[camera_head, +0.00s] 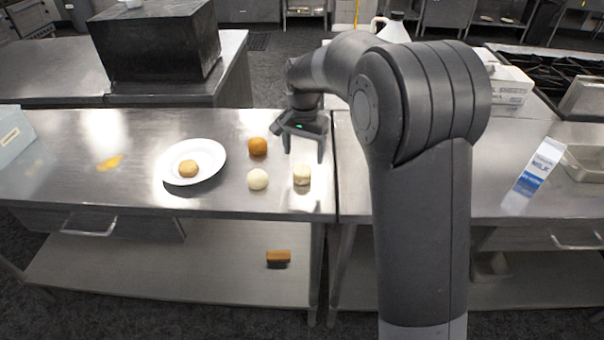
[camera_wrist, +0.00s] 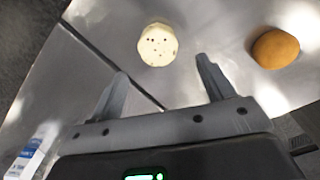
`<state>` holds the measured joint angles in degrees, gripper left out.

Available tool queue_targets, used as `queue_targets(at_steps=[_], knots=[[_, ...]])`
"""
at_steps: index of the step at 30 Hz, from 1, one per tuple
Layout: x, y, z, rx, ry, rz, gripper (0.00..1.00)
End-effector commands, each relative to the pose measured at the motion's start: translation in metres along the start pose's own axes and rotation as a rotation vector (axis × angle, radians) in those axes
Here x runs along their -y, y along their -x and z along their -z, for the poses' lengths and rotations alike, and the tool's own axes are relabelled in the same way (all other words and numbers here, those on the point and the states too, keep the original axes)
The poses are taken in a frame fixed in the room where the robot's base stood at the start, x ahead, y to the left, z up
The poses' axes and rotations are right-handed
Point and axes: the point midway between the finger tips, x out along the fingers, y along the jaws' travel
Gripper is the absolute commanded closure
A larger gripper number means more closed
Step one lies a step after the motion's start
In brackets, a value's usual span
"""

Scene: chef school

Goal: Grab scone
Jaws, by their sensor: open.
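The scone (camera_head: 302,175) is a pale, short, round piece standing on the steel table near its right end. In the wrist view the scone (camera_wrist: 158,45) shows a cream top with dark specks, just beyond the fingertips and roughly centred between them. My gripper (camera_head: 304,150) is open and empty, pointing down above the table, a little behind the scone in the head view. In the wrist view both fingers of my gripper (camera_wrist: 162,70) are apart, with nothing between them.
An orange round item (camera_head: 257,146) and a white ball (camera_head: 257,179) lie left of the scone. A white plate (camera_head: 214,153) holds a tan round item (camera_head: 188,168). A table seam runs right of the scone.

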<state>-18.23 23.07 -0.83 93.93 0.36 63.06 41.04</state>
Motion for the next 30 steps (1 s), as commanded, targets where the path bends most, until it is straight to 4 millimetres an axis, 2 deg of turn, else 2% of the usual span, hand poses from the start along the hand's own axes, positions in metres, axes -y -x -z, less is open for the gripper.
queue_targets(at_steps=[8, 16, 25, 30], knots=[[0.000, -0.025, -0.003, 0.001, 0.001, -0.001, 0.25], [0.000, -0.062, -0.007, 0.000, 0.001, 0.000, 0.25], [0.000, -0.066, -0.007, -0.001, 0.001, 0.001, 0.25], [0.000, -0.066, -0.007, -0.001, 0.001, 0.001, 0.39]])
